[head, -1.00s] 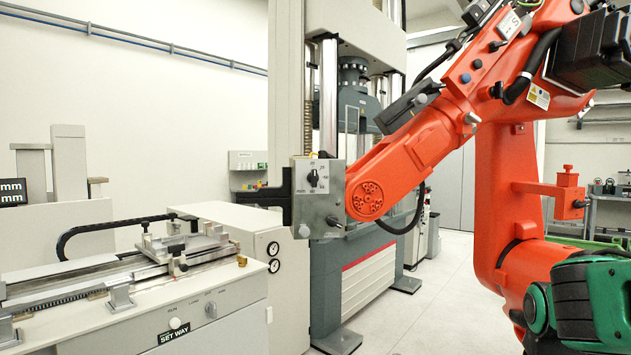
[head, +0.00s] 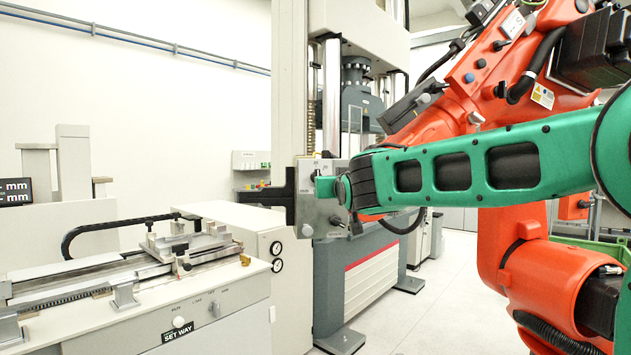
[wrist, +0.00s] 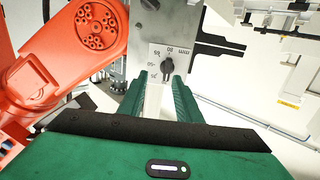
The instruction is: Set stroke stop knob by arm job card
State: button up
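The stroke stop knob (wrist: 167,62) is a small dark pointer knob on a grey metal plate (wrist: 190,58) with a printed scale in mm around it. In the head view the plate (head: 323,219) is fixed to the column of the testing machine, and my gripper hides most of the knob. My gripper (wrist: 160,80) is green; its two fingers are apart and point at the plate, with the knob between or just beyond the tips. I cannot tell whether they touch it. In the head view my gripper (head: 326,187) is at the plate. A white card (head: 513,25) on the orange arm is unreadable.
A large orange robot arm (head: 470,80) stands close behind my green arm. A dark T-shaped bracket (head: 270,195) sticks out left of the plate. A bench (head: 110,325) labelled SET WAY carries a slide fixture at the left. A display (head: 15,191) shows mm.

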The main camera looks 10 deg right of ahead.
jog(key=w+a+r, duration=0.1)
jog(key=w, duration=1)
jog(key=shift+w+r+t, duration=0.25)
jog(key=shift+r+t, duration=0.05)
grip_shut()
